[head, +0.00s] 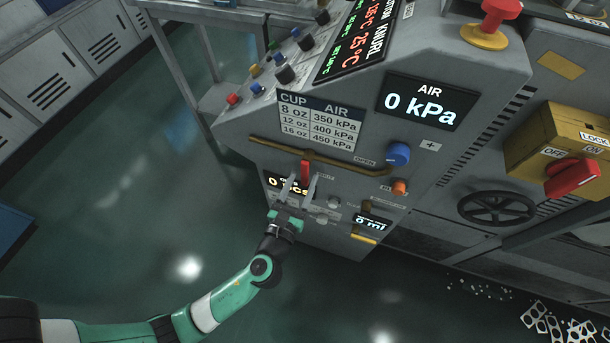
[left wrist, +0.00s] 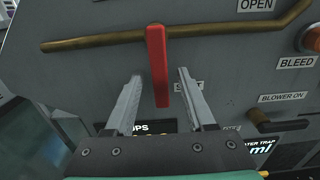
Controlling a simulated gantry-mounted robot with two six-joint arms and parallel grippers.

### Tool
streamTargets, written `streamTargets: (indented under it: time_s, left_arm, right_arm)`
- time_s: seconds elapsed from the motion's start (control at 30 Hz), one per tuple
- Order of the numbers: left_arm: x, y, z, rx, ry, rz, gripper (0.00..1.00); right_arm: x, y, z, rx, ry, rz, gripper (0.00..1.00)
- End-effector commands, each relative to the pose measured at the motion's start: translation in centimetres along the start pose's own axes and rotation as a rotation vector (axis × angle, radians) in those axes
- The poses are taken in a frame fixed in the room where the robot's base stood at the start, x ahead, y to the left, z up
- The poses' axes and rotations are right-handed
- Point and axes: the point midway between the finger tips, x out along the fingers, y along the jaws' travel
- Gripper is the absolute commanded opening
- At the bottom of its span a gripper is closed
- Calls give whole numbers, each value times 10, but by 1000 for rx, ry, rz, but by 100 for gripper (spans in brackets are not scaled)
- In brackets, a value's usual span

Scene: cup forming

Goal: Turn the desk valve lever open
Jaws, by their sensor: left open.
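The red valve lever (head: 305,172) hangs down from a brass pipe (head: 290,150) on the front of the grey machine desk. In the left wrist view the red lever (left wrist: 158,65) points almost straight down across the pipe (left wrist: 100,42). My left gripper (head: 299,182) is open, with its fingers pointing up toward the lever. In the left wrist view my left gripper (left wrist: 160,75) has one finger on each side of the lever's lower end, with gaps on both sides. Whether the lever lies fully between the fingers in depth is hard to tell. My right gripper is not in view.
A blue knob (head: 398,154) and an orange bleed button (head: 399,187) sit right of the lever. The AIR display (head: 429,101) reads 0 kPa. Open floor (head: 150,200) lies left of the desk.

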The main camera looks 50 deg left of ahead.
Motion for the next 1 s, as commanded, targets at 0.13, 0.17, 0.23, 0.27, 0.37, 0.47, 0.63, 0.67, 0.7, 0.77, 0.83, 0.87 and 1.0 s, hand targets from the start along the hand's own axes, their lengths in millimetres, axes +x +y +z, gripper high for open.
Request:
streamTargets:
  time_s: [0.13,0.17,0.23,0.27,0.37,0.47,0.63,0.67,0.7,0.77,0.83,0.87,1.0]
  left_arm:
    - [17,0,0,-1,0,1,55]
    - [19,0,0,-1,-1,1,55]
    - [21,0,0,-1,-1,0,55]
    - [21,0,0,-1,0,-1,55]
    - [21,0,0,-1,0,-1,55]
    - [21,0,0,-1,0,-1,51]
    - [21,0,0,-1,0,-1,21]
    - [21,0,0,-1,0,-1,15]
    - [21,0,0,-1,0,-1,8]
    - [21,0,0,-1,0,-1,0]
    - [21,0,0,-1,0,-1,0]
    - [21,0,0,-1,0,-1,0]
    - [21,0,0,-1,0,-1,0]
  right_arm:
    - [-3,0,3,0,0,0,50]
    - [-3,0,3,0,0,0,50]
    - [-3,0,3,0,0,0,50]
    - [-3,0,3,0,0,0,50]
    - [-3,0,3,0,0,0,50]
    - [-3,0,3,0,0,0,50]
    - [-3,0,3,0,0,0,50]
    - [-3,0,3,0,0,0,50]
    - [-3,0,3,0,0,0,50]
    - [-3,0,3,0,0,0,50]
    - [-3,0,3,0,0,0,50]
    - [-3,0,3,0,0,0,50]
    - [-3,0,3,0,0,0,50]
